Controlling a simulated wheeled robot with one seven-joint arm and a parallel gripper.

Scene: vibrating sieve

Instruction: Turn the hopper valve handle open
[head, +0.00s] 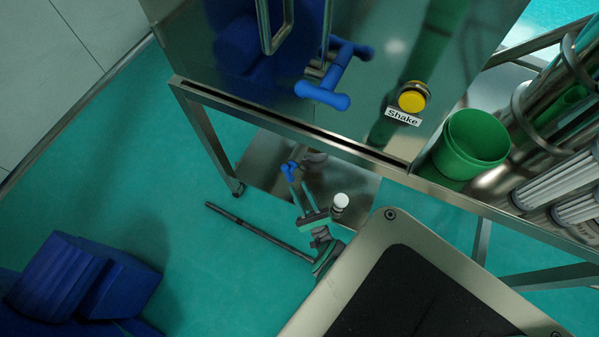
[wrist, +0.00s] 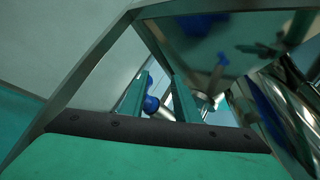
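A blue handle (head: 288,170) shows low under the steel cabinet, just past my gripper's fingertips. I take it for the valve handle. My gripper (head: 299,186) reaches up toward it from below. In the wrist view, my gripper (wrist: 162,78) has its two green fingers spread apart. Blue rounded parts of the handle (wrist: 151,104) show between the fingers, nearer the left one. A clear gap shows beside the right finger. I cannot tell whether any finger touches the blue part. The valve body behind it is mostly hidden.
A steel cabinet (head: 270,65) stands above, with another blue handle (head: 322,95) and a yellow Shake button (head: 412,97) on its front. A green container (head: 472,145) stands at right. Blue blocks (head: 80,280) lie at lower left. Green floor (head: 180,185) is open at left.

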